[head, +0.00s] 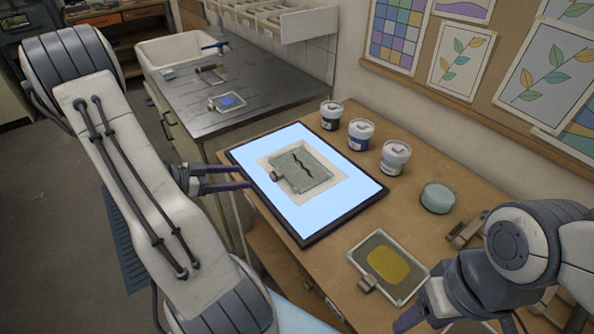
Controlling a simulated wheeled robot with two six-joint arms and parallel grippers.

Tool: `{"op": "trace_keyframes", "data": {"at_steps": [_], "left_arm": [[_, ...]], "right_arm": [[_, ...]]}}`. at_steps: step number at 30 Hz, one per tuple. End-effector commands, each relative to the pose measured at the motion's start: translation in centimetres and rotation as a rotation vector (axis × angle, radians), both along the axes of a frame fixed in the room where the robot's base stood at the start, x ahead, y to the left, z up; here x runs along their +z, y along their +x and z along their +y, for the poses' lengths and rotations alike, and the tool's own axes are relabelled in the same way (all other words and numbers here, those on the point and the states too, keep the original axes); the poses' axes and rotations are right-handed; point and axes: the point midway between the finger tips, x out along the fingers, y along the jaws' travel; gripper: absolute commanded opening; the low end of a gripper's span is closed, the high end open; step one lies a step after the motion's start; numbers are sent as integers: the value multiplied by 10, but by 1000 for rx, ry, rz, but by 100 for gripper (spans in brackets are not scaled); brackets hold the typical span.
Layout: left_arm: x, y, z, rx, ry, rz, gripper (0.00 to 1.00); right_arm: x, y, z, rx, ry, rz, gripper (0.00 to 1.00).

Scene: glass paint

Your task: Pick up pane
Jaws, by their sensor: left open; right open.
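A grey pane (316,164) with dark wavy lines and a small tab on its left side lies on a pale sheet on the lit light panel (330,208). A second pane with a yellow patch (388,264) and a tab lies on the wooden table at the lower right. A third small pane with a blue patch (228,102) lies on the dark counter. My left gripper (248,177) is open and empty at the panel's left edge, apart from the grey pane. My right gripper (462,325) is open at the bottom right, close to the yellow pane; its fingers are partly out of view.
Three paint jars (361,134) stand behind the panel, with a pale round tub (437,198) to their right. A wooden holder (466,233) sits beside my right arm. A sink (180,50) and tools are on the counter. Bare table (400,212) lies right of the panel.

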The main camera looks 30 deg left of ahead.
Motion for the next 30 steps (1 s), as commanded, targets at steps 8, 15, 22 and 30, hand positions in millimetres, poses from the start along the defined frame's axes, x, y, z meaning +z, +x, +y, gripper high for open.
{"op": "trace_keyframes", "data": {"at_steps": [8, 15, 22, 30], "left_arm": [[-14, 25, -18, -11, -20, -10, 68], [-22, 41, -25, -7, -18, -9, 68], [-37, 70, -36, -8, -18, -7, 68], [-44, 80, -41, -4, -14, -8, 68]], "right_arm": [[4, 0, 0, 0, 0, 0, 62], [6, 0, 0, 0, 0, 0, 62], [15, 0, 0, 0, 0, 0, 62], [16, 0, 0, 0, 0, 0, 62]]}}
